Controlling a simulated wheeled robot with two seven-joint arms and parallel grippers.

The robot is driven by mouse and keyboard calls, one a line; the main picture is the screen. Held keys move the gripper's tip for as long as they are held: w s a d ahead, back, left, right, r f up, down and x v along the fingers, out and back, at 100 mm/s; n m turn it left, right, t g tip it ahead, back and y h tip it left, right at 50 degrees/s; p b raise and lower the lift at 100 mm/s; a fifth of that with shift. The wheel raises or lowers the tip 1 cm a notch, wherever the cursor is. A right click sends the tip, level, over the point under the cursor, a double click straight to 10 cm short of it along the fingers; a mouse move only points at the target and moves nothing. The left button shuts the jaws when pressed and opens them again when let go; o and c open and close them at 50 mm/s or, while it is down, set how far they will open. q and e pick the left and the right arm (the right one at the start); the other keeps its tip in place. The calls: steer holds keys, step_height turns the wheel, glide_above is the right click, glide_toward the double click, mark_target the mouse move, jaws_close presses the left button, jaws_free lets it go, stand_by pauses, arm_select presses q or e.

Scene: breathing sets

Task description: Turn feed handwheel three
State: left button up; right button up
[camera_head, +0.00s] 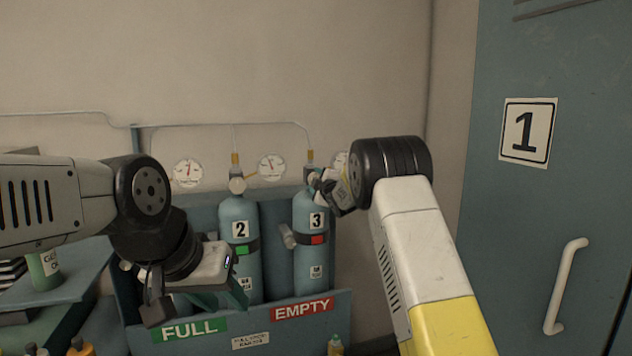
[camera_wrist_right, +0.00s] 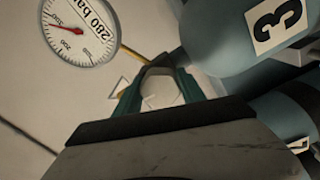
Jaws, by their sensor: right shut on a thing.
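Cylinder three (camera_head: 310,255) is a blue-grey bottle with a "3" label and a red tag, upright in the rack. Its feed handwheel (camera_wrist_right: 160,92) is a pale knob at the cylinder's top, seen in the right wrist view between two green fingers. My right gripper (camera_head: 318,180) reaches this valve from the right and is shut on the handwheel; its own body hides part of the valve in the head view. My left gripper (camera_head: 220,297) hangs in front of cylinder two (camera_head: 238,215), with its green fingers apart and nothing seen between them.
The rack's front panel (camera_head: 255,340) carries a green FULL sign and a red EMPTY sign. Pressure gauges sit on the wall behind, one (camera_wrist_right: 82,30) close to my right gripper. A blue-grey door (camera_head: 490,220) with a white handle stands at the right.

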steer(key=shift+f+n, duration=0.15)
steer(key=shift+n, duration=0.55)
steer(key=o, duration=1.4)
steer(key=shift+c, duration=0.2)
steer(key=shift+s, duration=0.1)
steer(key=v, duration=0.7)
steer(key=shift+s+d, duration=0.15)
steer(key=shift+s, duration=0.15)
